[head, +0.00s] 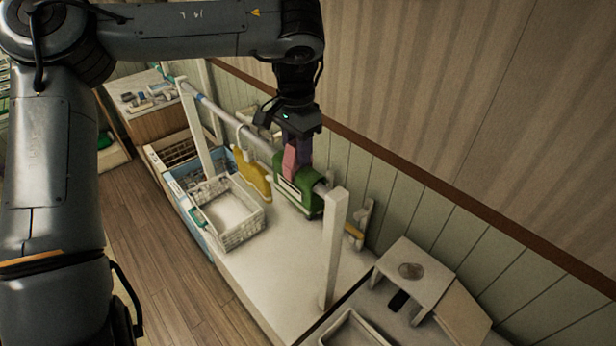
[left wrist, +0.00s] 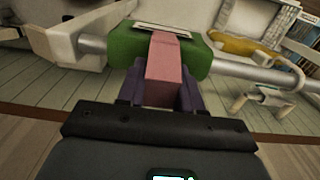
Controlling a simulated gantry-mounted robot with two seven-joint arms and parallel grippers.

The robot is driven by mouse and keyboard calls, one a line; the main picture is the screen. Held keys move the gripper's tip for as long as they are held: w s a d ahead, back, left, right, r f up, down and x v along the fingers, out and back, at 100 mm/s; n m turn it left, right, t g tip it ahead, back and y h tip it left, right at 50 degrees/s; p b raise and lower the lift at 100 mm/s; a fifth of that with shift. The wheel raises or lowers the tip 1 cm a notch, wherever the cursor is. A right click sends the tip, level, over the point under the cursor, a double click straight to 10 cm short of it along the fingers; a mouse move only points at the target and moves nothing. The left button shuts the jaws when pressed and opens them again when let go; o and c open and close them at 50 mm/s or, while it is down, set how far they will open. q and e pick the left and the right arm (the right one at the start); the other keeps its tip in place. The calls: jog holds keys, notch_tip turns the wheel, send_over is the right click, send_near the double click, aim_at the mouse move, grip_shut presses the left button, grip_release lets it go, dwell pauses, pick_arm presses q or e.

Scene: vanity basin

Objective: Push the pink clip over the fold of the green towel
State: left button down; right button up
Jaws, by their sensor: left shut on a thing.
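The green towel (head: 285,188) hangs folded over a horizontal rail near the white right-hand post, with a pale band on its front. It also shows in the left wrist view (left wrist: 124,43). The pink clip (head: 290,160) is upright at the top of the towel; the left wrist view shows it (left wrist: 167,72) reaching onto the green fold. My left gripper (head: 297,150), with purple fingers, is shut on the pink clip from above. How far the clip sits over the fold is partly hidden by the fingers. My right gripper is not in view.
A yellow towel or cloth (head: 254,176) hangs on the same rail (head: 231,120), left of the green one. A white basket (head: 240,229) stands on the counter in front. The white post (head: 334,245) stands close on the right. The wall is close behind.

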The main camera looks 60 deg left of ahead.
pick_arm(q)
jog(key=shift+f+b, duration=0.3)
jog(key=shift+f, duration=0.05)
dwell(0.3)
jog(key=c, duration=0.7)
grip_release()
jog(key=shift+o, duration=0.2)
jog(key=shift+r, duration=0.15)
jog(key=shift+r, duration=0.3)
notch_tip(320, 180, up, 9)
jog(key=shift+p, duration=0.5)
jog(key=shift+r, duration=0.45)
